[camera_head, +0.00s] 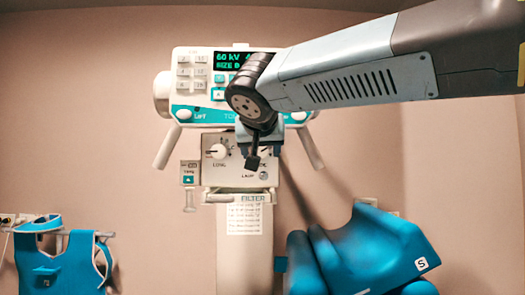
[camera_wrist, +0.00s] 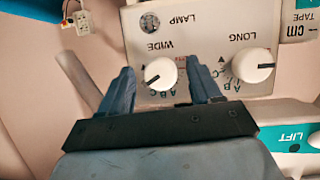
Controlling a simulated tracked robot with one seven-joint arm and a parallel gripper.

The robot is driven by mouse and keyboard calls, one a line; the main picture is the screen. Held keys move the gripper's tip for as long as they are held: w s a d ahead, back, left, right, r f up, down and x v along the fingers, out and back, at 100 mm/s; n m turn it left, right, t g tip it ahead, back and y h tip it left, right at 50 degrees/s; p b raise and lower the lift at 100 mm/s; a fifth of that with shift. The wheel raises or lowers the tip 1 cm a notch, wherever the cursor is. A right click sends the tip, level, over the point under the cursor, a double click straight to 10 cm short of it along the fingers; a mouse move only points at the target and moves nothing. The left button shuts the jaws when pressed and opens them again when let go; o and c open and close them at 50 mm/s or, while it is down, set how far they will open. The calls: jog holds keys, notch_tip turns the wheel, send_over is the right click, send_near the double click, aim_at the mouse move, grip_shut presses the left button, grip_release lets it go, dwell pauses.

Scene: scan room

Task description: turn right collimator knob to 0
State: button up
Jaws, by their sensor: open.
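The right collimator knob is a round white knob (camera_wrist: 160,73) marked WIDE, with A, B, C scale marks beside it. In the wrist view, which shows the panel upside down, a dark pointer line on it runs toward the lower left. My gripper (camera_wrist: 160,68) is open, its two blue fingers to either side of the knob in that view. I cannot tell whether they touch it. In the head view my gripper (camera_head: 256,158) is in front of the collimator panel (camera_head: 228,177) and mostly hides this knob.
A second white knob (camera_wrist: 252,66), marked LONG, sits close beside one finger; it also shows in the head view (camera_head: 218,151). The control console (camera_head: 200,90) with handles is above the panel. Blue aprons (camera_head: 60,265) hang at left, and blue padding (camera_head: 370,250) is at lower right.

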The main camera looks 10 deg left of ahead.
jog(key=shift+w+f, duration=0.1)
jog(key=shift+w, duration=0.1)
jog(key=shift+c, duration=0.4)
jog(key=c, duration=0.9)
jog(key=shift+c, duration=0.2)
